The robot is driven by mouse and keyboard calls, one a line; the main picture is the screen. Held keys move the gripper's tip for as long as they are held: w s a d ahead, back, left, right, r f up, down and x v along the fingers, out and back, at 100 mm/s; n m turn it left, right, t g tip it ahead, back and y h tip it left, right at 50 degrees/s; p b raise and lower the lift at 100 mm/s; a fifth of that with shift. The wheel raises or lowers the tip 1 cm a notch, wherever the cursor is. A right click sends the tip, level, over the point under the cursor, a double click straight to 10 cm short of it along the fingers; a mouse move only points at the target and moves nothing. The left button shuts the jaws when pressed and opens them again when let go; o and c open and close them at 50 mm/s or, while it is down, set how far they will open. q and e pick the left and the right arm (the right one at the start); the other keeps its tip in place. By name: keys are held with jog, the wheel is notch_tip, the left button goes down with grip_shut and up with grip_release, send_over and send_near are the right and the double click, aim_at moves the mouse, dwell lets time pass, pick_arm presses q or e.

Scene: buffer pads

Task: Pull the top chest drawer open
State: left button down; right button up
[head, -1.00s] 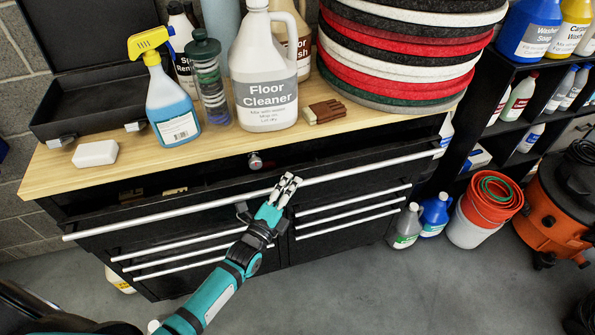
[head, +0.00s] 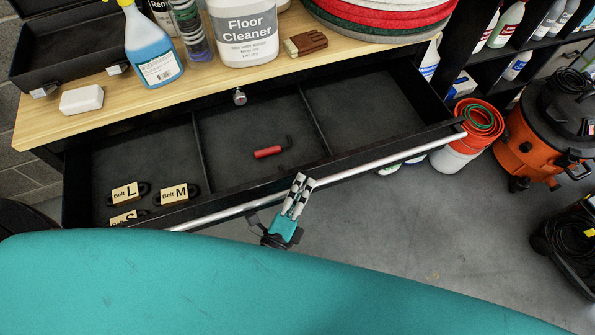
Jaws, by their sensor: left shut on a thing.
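The top chest drawer (head: 255,180) stands well out from under the wooden top, its dark inside open to view. Its long silver handle bar (head: 372,158) runs along the front edge. My left gripper (head: 298,191) is shut on the handle bar near its middle. Part of the bar at the lower left is hidden behind my large teal arm link. My right gripper is not in view.
Inside the drawer lie belt packs marked L (head: 126,192) and M (head: 174,194), another partly hidden, and a red-handled tool (head: 268,152). Dividers split it. An orange vacuum (head: 540,140) and bucket (head: 455,157) stand right on the grey floor.

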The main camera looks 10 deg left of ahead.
pick_arm(q)
jog(key=shift+s+d+f, duration=0.15)
jog(key=shift+s+f, duration=0.1)
jog(key=shift+s, duration=0.05)
jog(key=c, duration=1.3)
grip_release()
jog(key=shift+o, duration=0.2)
jog(key=shift+r, duration=0.1)
jog(key=v, duration=1.2)
